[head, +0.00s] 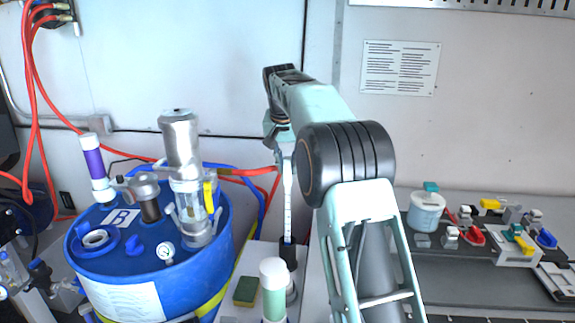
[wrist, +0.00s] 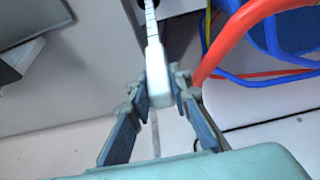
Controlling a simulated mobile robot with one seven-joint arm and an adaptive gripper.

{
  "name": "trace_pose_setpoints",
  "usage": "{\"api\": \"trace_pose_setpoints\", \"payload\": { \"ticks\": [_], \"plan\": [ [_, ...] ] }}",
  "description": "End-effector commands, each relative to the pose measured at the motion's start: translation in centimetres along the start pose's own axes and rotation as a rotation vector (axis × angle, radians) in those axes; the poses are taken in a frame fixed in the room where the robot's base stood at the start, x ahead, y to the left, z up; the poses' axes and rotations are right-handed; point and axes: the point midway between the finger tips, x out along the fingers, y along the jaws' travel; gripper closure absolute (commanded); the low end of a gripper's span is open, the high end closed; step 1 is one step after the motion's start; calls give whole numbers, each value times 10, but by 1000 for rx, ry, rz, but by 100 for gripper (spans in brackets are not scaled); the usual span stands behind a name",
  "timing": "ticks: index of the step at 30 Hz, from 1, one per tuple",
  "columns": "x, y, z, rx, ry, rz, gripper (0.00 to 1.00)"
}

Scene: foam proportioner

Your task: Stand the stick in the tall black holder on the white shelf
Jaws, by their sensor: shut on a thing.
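The stick (head: 288,205) is long, thin and white with dark marks along it, and hangs nearly upright. My gripper (head: 283,148) is shut on its thick white upper end, which shows between the two fingers in the wrist view (wrist: 160,85). The tall black holder (head: 289,257) stands on the white shelf (head: 244,283). The stick's lower end meets the holder's top in the head view; how far it is inside is hidden. In the wrist view the stick (wrist: 151,25) runs to a dark patch at the top edge.
A green bottle with a white cap (head: 273,290) stands close in front of the holder, and a sponge (head: 245,291) lies left of it. A blue drum (head: 215,255) is at the left. Red hoses (wrist: 235,35) pass near my gripper. A cluttered bench is at the right.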

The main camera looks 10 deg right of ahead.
Motion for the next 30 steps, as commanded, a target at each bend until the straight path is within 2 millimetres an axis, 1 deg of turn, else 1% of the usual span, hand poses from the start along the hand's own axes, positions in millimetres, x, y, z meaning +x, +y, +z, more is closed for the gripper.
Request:
{"api": "trace_pose_setpoints", "payload": {
  "ticks": [3, 4, 9, 17, 20, 23, 26, 30],
  "plan": [
    [-1, 0, 0, 0, 1, 0, 100],
    [-1, 0, 0, 0, 1, 0, 81],
    [-1, 0, 0, 0, 1, 0, 62],
    [0, 0, 0, 0, -1, 0, 61],
    [-5, 0, 0, 0, 1, -1, 61],
    [-17, 0, -1, 0, 2, -1, 61],
    [-37, -1, -1, 0, 4, -2, 61],
    [-68, -1, -2, 0, 6, -2, 61]
  ]
}}
